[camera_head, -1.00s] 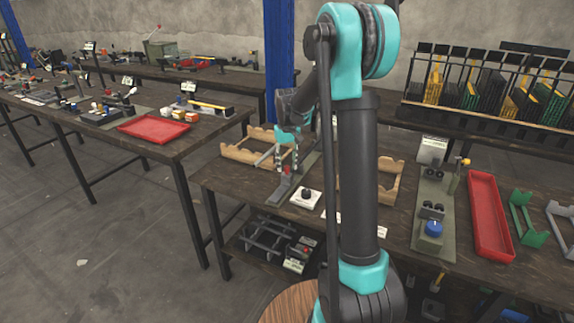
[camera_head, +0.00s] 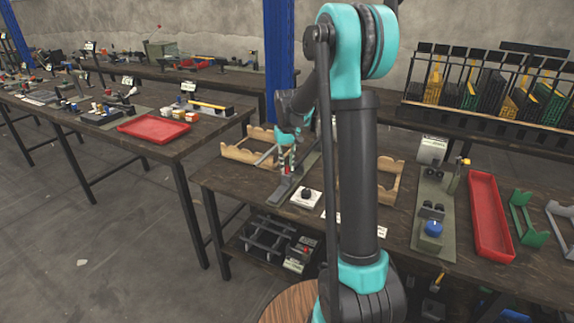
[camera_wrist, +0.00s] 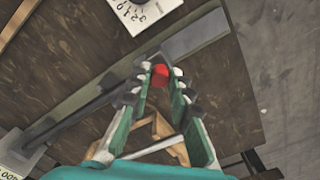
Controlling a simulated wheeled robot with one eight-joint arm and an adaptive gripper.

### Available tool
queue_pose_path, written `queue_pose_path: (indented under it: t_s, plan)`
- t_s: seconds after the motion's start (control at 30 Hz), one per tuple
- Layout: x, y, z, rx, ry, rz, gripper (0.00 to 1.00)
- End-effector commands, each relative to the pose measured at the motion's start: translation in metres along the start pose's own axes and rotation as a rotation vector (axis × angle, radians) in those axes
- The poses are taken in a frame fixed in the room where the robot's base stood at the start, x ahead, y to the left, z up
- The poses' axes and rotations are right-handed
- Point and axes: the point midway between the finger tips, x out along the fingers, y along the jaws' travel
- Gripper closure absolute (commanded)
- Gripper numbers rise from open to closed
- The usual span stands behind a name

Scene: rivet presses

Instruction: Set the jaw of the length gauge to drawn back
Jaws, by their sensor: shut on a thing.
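The length gauge lies on the table in the middle of the head view as a narrow grey-green rail (camera_head: 305,165) with a grey block (camera_head: 283,189) at its near end. In the wrist view the rail (camera_wrist: 95,98) runs diagonally to the grey block (camera_wrist: 197,37). A red grip (camera_wrist: 159,74), apparently on the gauge's jaw, sits between my fingertips. My gripper (camera_wrist: 160,80) is shut on this red grip. In the head view my gripper (camera_head: 287,168) is low over the rail. The fingers hide much of the jaw and how it meets the rail.
A white card with a dark dial (camera_head: 306,197) lies right of the gauge. Wooden cradles stand at left (camera_head: 245,150) and right (camera_head: 390,178). Farther right are a green base with a blue knob (camera_head: 433,228) and a red tray (camera_head: 490,218). My arm hides part of the table.

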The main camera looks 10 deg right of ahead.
Motion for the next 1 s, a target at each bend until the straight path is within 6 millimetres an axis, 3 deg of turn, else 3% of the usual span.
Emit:
queue_pose_path:
  t_s: [0.17,0.4,0.7,0.73,0.9,1.0]
  plan:
    - [0.000,-0.013,0.013,-0.002,0.000,0.000,1.00]
    - [0.000,-0.046,0.046,-0.003,0.000,-0.001,1.00]
    - [0.000,-0.050,0.050,-0.001,-0.003,-0.003,1.00]
    - [0.000,-0.051,0.051,-0.001,-0.003,-0.003,0.80]
    - [0.000,-0.050,0.050,-0.001,-0.003,-0.002,0.59]
    - [0.000,-0.050,0.050,-0.001,-0.002,-0.002,0.59]
